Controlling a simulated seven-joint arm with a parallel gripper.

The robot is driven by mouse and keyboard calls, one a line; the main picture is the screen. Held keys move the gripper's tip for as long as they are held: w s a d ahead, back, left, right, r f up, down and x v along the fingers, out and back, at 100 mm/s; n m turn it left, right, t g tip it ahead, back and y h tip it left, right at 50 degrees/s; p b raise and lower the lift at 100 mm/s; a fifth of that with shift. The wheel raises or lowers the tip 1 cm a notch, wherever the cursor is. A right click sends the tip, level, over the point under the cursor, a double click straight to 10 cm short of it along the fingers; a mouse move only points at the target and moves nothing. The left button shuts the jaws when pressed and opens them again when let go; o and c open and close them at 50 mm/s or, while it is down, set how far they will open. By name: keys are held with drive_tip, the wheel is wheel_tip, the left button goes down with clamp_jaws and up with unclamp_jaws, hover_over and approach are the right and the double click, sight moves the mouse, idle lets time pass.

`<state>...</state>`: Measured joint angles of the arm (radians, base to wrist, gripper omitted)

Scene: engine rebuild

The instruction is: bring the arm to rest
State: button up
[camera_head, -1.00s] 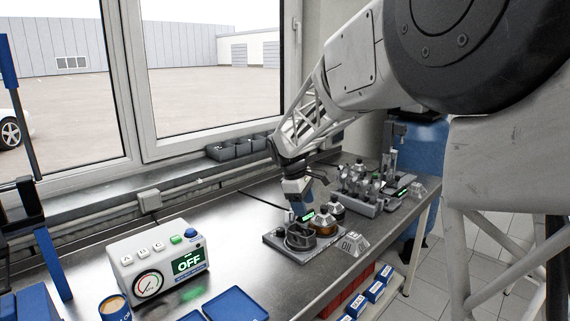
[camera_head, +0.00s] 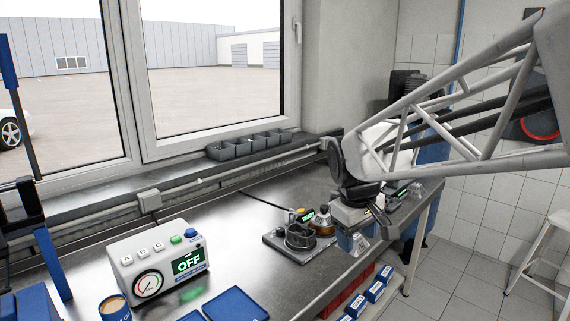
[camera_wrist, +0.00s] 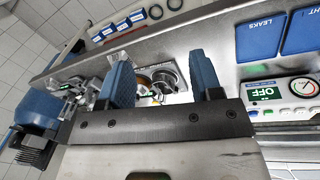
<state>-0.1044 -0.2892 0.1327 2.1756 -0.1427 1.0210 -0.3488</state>
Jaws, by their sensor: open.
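My gripper (camera_head: 356,243) is at the right part of the steel bench in the head view, in front of the bottle stand. In the wrist view my gripper (camera_wrist: 163,82) shows two blue fingers spread wide apart with nothing held between them. A black ring-shaped part on a grey base plate (camera_head: 275,241) stands to the left of the gripper, apart from it. The arm hides much of the rack at the far right end of the bench.
A gauge box (camera_head: 160,262) reading OFF stands at the front left, beside blue trays (camera_head: 236,304). Grey bins (camera_head: 250,146) line the window sill. Blue boxes (camera_head: 375,291) sit on a lower shelf. The bench (camera_head: 225,215) is clear between gauge box and base plate.

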drive_tip(key=s+d+f+m, duration=0.1)
drive_tip(key=s+f+m, duration=0.1)
drive_tip(key=s, duration=0.8)
drive_tip(key=s+d+f+m+t+y, duration=0.1)
drive_tip(key=s+d+f+m, duration=0.1)
drive_tip(key=s, duration=0.8)
drive_tip(key=shift+s+d+f+m, duration=0.3)
drive_tip(key=shift+f+m, duration=0.15)
drive_tip(key=shift+m, duration=0.65)
